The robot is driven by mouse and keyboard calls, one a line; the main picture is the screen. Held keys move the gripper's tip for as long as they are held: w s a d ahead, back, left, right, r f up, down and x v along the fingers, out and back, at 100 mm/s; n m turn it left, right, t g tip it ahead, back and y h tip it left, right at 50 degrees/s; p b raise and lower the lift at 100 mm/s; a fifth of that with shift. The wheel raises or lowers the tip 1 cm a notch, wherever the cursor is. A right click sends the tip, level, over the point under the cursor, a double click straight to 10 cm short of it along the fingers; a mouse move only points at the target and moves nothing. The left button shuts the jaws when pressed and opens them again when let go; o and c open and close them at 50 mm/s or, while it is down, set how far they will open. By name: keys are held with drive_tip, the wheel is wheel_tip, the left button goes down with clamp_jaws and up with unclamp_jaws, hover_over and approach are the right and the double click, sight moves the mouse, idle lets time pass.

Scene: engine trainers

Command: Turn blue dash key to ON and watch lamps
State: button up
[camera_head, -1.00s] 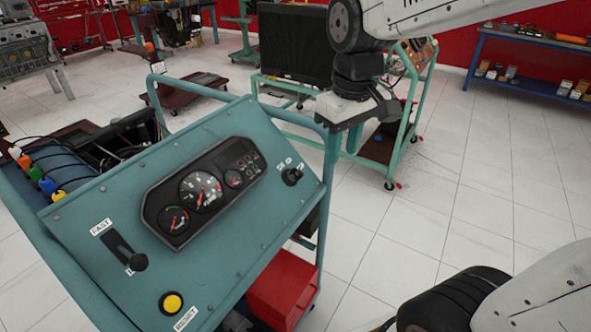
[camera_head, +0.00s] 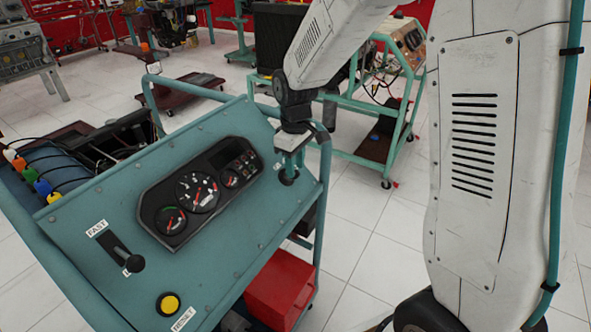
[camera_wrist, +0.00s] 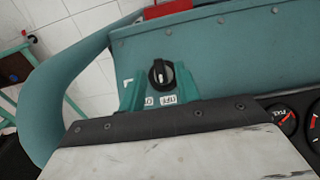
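The key switch (camera_head: 289,178) is a black round knob at the right end of the blue-teal dash panel (camera_head: 130,205). In the wrist view the knob (camera_wrist: 161,74) shows a pale mark, with ON and OFF labels beside it, partly cut off by my gripper. My gripper (camera_head: 290,160) is over the switch in the head view. In the wrist view its two teal fingers (camera_wrist: 158,88) stand apart on either side of the knob with gaps visible; contact cannot be seen. The gauge cluster (camera_head: 200,192) has three gauges and a dark lamp block (camera_head: 234,153); no lamp shows clearly lit.
A FAST lever (camera_head: 127,252) and a yellow button (camera_head: 169,304) are on the left and lower dash. A teal tube rail (camera_head: 322,200) runs along the panel's right edge. A red box (camera_head: 281,290) sits below. Another teal cart (camera_head: 385,140) stands behind.

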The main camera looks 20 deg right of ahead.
drive_tip(key=shift+f, duration=1.15)
drive_tip(key=shift+c, duration=0.3)
clamp_jaws()
drive_tip(key=shift+d+m+g+y, duration=0.1)
drive_tip(key=shift+m+g+y, duration=0.6)
drive_tip(key=shift+m+y, duration=0.8)
drive_tip(key=shift+o, duration=0.3)
unclamp_jaws()
drive_tip(key=shift+r, duration=0.1)
